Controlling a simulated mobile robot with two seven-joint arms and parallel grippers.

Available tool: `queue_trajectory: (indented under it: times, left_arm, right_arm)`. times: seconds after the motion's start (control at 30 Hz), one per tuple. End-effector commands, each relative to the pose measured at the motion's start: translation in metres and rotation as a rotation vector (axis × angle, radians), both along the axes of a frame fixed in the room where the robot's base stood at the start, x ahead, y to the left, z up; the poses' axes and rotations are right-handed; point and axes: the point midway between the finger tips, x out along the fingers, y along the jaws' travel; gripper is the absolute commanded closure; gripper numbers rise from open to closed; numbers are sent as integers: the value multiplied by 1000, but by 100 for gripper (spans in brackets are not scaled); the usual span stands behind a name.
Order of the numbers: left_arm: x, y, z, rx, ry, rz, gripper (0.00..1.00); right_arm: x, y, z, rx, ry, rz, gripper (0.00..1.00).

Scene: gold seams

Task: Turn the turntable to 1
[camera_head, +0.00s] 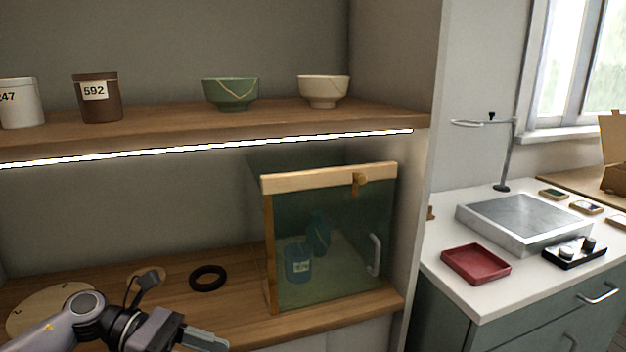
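No turntable with readable numbers shows clearly. A pale round wooden disc (40,303) lies on the lower shelf at the far left, partly hidden by my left arm; I cannot tell whether it is the turntable, and no marking on it is legible. My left gripper (207,341) is at the bottom edge, in front of the lower shelf and to the right of the disc, apart from it. Its fingertips are partly cut off by the frame, so its opening is unclear. My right gripper is not in view.
A black ring (208,278) lies on the lower shelf, beside a glass-fronted case (345,235) holding blue vessels. Jars and bowls stand on the upper shelf (160,124). At right, a white counter (450,285) holds a red tray (476,277) and a grey slab (522,218).

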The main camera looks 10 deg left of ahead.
Motion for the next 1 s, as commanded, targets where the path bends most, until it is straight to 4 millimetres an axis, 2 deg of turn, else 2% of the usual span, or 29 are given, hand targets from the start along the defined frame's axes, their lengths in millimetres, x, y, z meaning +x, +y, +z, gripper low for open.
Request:
queue_trajectory:
  times: [0.03,0.13,0.23,0.37,0.47,0.57,0.67,0.8,0.83,0.93,0.97,1.0]
  left_arm:
    - [-2,-22,-2,-128,95,71,53]
    - [2,-49,-1,-369,305,229,53]
    - [6,-63,-4,-608,550,389,53]
    - [10,-64,-21,-913,907,602,53]
    - [7,-56,-48,-1143,1203,767,53]
    - [-6,-46,-84,-1368,1505,938,53]
    - [-29,-38,-124,-1580,1795,1102,53]
    - [-75,-35,-175,-1844,2150,1319,53]
    - [-86,-36,-185,1802,-2108,-1294,53]
    - [-127,-41,-213,1607,-1891,-1173,53]
    - [-132,-42,-209,1579,-1857,-1155,53]
    - [-128,-39,-192,1598,-1875,-1166,53]
  right_arm:
    - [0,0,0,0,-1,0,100]
    - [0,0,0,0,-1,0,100]
    - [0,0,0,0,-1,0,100]
    - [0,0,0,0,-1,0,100]
    - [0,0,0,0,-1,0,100]
    - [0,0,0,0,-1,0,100]
    - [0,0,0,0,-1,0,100]
    - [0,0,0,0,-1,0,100]
    - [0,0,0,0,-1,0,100]
    - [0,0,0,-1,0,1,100]
    - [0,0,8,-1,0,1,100]
    - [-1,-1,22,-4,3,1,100]
